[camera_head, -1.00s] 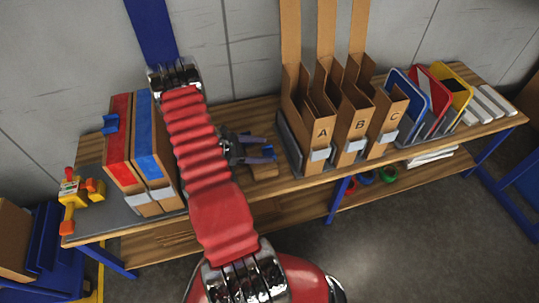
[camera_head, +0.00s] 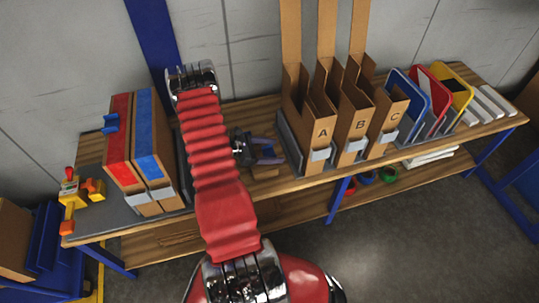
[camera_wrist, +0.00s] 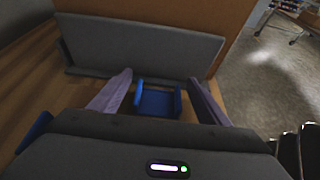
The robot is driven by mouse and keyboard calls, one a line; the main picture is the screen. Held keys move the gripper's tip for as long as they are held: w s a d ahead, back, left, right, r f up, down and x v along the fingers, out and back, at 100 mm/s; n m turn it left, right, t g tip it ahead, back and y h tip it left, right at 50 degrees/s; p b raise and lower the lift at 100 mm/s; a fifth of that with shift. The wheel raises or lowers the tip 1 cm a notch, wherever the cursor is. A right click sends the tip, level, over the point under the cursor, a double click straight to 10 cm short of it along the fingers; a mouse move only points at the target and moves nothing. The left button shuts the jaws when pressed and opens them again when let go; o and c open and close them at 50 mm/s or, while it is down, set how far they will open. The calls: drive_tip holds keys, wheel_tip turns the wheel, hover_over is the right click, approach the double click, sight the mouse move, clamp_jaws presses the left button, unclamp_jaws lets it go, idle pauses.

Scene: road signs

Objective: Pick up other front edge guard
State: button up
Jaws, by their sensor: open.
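A small blue edge guard (camera_wrist: 157,101) lies on a wooden surface in the wrist view, between and slightly below the fingertips. My gripper (camera_wrist: 160,84) is open, with one purple-grey finger on each side of the guard and visible gaps. In the head view my gripper (camera_head: 268,157) is low over the bench, between the red and blue boxes and the lettered holders. A second blue piece (camera_wrist: 36,130) shows partly at the left of the wrist view, cut off by my gripper body. Another blue guard (camera_head: 110,123) sits at the red-topped box's left edge.
A grey bracket (camera_wrist: 145,48) with cardboard behind it stands just beyond the fingertips. Cardboard holders marked A, B and C (camera_head: 321,132) stand right of my gripper. The red-topped (camera_head: 121,140) and blue-topped boxes (camera_head: 148,140) stand left of my arm on the wooden bench (camera_head: 300,183).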

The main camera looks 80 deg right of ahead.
drive_tip(key=shift+c, duration=0.3)
drive_tip(key=c, duration=1.1)
